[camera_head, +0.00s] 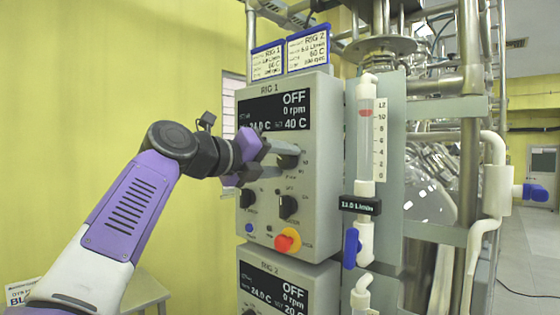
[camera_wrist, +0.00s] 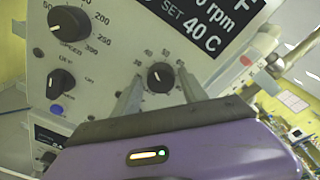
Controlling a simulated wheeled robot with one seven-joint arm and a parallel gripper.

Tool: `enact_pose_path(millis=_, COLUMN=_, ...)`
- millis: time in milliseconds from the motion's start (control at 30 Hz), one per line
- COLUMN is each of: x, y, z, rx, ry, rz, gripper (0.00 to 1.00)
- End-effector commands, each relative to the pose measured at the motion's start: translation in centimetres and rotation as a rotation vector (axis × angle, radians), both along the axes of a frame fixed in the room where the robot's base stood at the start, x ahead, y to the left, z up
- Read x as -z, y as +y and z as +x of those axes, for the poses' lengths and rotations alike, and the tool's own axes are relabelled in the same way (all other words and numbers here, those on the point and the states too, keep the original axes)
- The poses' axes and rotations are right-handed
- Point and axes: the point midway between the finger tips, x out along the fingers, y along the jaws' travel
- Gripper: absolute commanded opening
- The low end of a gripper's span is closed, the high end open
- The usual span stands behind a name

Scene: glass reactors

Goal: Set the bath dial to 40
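The RIG 1 control box (camera_head: 325,118) has a dark display (camera_head: 275,108) that reads OFF, 0 rpm and a set value of 40 C. In the wrist view the display (camera_wrist: 205,22) also shows SET 40 C. The bath dial (camera_wrist: 160,76), a round black knob with a printed number scale, sits between the two fingers of my gripper (camera_wrist: 158,90). The fingers are apart, with a visible gap on each side of the knob.
A speed dial (camera_wrist: 69,22) and a smaller selector knob (camera_wrist: 60,83) are close by. A red-and-yellow stop button (camera_head: 287,240) sits low on the panel. The RIG 2 box (camera_head: 320,275) is below. A glass flow meter (camera_head: 366,130) stands just right.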

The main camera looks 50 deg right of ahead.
Motion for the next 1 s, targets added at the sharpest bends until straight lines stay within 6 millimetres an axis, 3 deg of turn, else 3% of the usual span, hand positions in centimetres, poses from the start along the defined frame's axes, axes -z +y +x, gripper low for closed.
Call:
enact_pose_path(millis=400, x=-0.2, y=0.4, z=0.0, rx=-0.002, ry=0.0, rz=-0.005, gripper=0.59)
enact_pose_path(millis=800, x=-0.6, y=6.3, z=0.0, rx=-0.003, ry=-0.001, rz=-0.004, gripper=0.59)
enact_pose_path(millis=1000, x=-0.7, y=7.7, z=-0.1, rx=-0.001, ry=0.0, rz=-0.003, gripper=0.59)
